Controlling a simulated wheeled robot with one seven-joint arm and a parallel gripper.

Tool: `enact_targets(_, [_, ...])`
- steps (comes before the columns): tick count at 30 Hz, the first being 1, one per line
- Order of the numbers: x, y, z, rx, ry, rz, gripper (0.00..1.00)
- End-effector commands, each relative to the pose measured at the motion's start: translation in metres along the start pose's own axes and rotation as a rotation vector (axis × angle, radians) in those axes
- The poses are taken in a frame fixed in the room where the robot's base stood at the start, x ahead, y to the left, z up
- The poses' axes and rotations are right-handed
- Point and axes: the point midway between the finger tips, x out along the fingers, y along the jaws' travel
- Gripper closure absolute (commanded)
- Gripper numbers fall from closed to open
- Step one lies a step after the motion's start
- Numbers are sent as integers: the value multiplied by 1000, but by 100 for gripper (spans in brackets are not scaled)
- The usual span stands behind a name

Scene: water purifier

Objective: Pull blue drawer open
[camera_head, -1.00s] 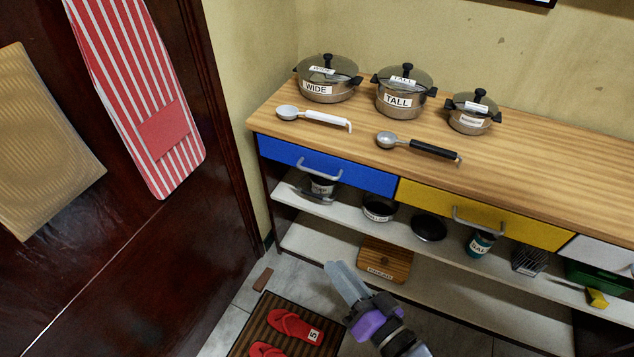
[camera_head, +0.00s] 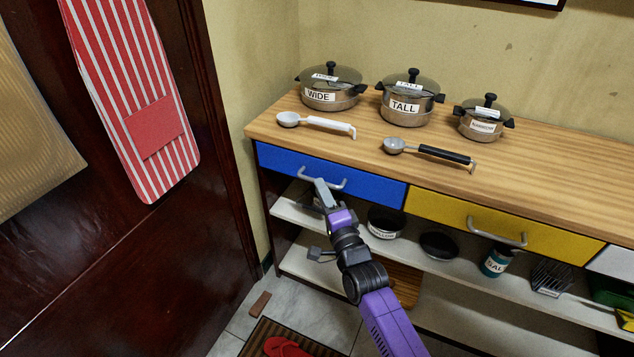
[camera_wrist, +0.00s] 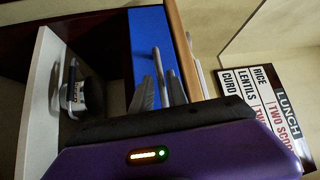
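The blue drawer (camera_head: 370,187) is at the left end of the wooden-topped unit, its front flush with the frame. Its grey bar handle (camera_head: 336,186) is on the front. In the wrist view, the blue front (camera_wrist: 148,40) and the handle (camera_wrist: 157,62) show ahead. The two fingertips of my gripper (camera_wrist: 161,90) stand apart with the handle bar appearing between them. Whether either finger touches the bar cannot be told.
A yellow drawer (camera_head: 460,215) adjoins on the right. Pots and two scoops stand on the countertop (camera_head: 560,160). A dark red door (camera_head: 215,230) with an ironing board is at left.

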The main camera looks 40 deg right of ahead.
Motion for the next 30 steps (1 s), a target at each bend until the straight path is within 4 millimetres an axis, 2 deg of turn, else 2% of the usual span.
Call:
enact_targets(3, [18, -2, -1, 0, 0, 0, 81])
enact_targets(9, [35, -1, 0, -1, -1, 0, 81])
enact_targets(18, [37, 0, 0, -2, -1, 1, 81])
enact_targets(19, [37, 0, 0, -2, -1, 1, 83])
enact_targets(21, [37, 0, 0, -2, -1, 1, 97])
enact_targets(22, [37, 0, 0, -2, -1, 1, 100])
enact_targets(30, [37, 0, 0, -2, -1, 1, 100])
